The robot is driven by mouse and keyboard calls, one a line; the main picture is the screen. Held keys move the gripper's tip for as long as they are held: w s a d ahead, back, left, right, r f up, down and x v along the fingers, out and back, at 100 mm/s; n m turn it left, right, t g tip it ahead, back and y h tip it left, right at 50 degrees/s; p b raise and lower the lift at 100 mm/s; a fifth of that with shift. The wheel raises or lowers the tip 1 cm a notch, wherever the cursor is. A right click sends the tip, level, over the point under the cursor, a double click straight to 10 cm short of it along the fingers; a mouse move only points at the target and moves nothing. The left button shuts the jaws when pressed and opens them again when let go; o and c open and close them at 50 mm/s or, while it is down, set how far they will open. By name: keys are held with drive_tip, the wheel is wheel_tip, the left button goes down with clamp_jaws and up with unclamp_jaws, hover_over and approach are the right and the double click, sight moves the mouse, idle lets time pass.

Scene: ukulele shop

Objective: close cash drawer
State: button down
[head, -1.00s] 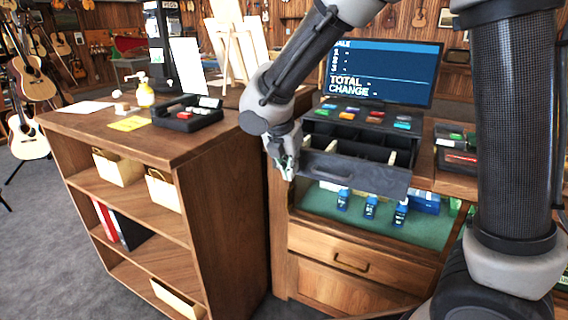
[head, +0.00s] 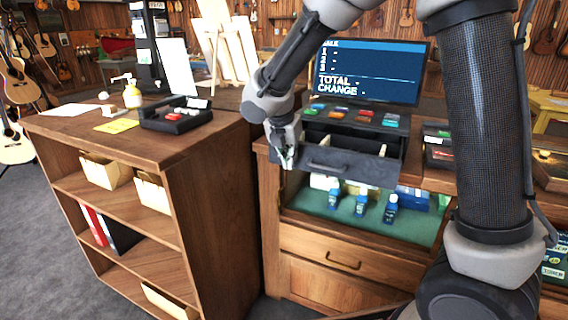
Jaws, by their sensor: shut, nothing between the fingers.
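The dark cash drawer (head: 345,166) stands open below the register (head: 352,116) in the head view, its front panel jutting toward me. Part of its inner tray shows behind the front panel. My gripper (head: 286,160) is shut and empty at the left end of the drawer front. It overlaps the panel's left edge in the picture; I cannot tell whether it touches. The register screen (head: 368,70) above reads TOTAL and CHANGE.
A wooden shelf unit (head: 215,180) with a black tray (head: 176,114) on top stands to the left. Below the drawer, small blue bottles (head: 360,203) stand on a green shelf lining (head: 410,228). A wooden drawer (head: 330,250) lies beneath, closed.

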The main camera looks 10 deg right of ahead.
sight(311, 135)
drive_tip(key=w+d, duration=0.3)
drive_tip(key=w, duration=0.1)
drive_tip(key=w+d, duration=0.3)
drive_tip(key=w, duration=0.2)
drive_tip(key=w+d, duration=0.3)
drive_tip(key=w, duration=0.1)
drive_tip(key=shift+w+d, duration=0.3)
drive_tip(key=shift+w, duration=0.05)
drive_tip(key=shift+w+d, duration=0.15)
drive_tip(key=shift+w, duration=0.1)
drive_tip(key=shift+r, duration=0.1)
